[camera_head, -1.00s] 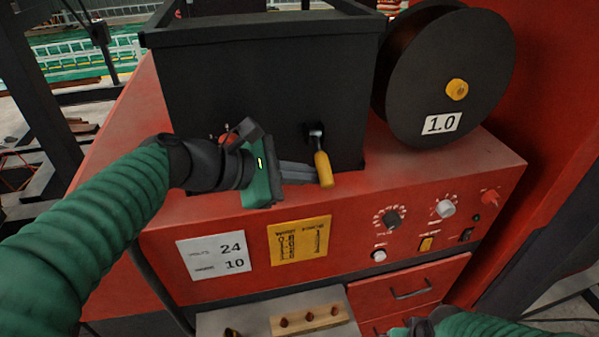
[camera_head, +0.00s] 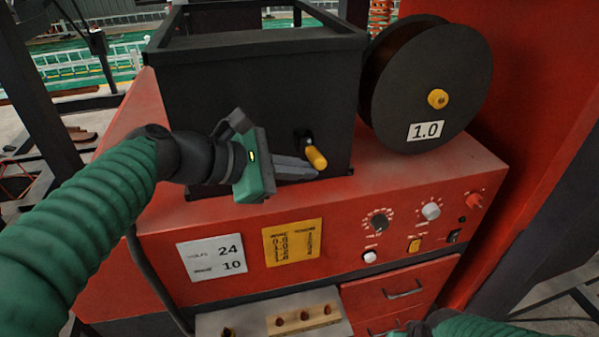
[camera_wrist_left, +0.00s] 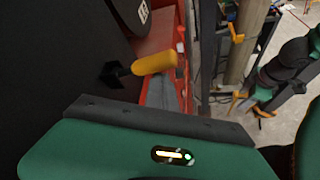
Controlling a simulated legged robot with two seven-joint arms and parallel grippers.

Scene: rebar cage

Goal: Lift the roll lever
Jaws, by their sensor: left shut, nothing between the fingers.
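The roll lever (camera_head: 316,157) has a yellow handle on a dark pivot at the front of the black box (camera_head: 255,95). Its handle points outward and down to the right. My left gripper (camera_head: 312,172) is shut and empty, its grey fingers just below the handle. In the left wrist view the yellow handle (camera_wrist_left: 155,62) stands out from the black wall, with the fingers (camera_wrist_left: 163,92) beneath it; whether they touch is unclear. Only a sliver of my right arm's end (camera_head: 418,327) shows at the bottom edge, and its fingers cannot be made out.
A black spool (camera_head: 455,70) marked 1.0 stands right of the box. The red cabinet (camera_head: 330,205) carries knobs, labels and drawers below. A tray with a wooden block (camera_head: 303,318) sits at the bottom. The red top between box and front edge is clear.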

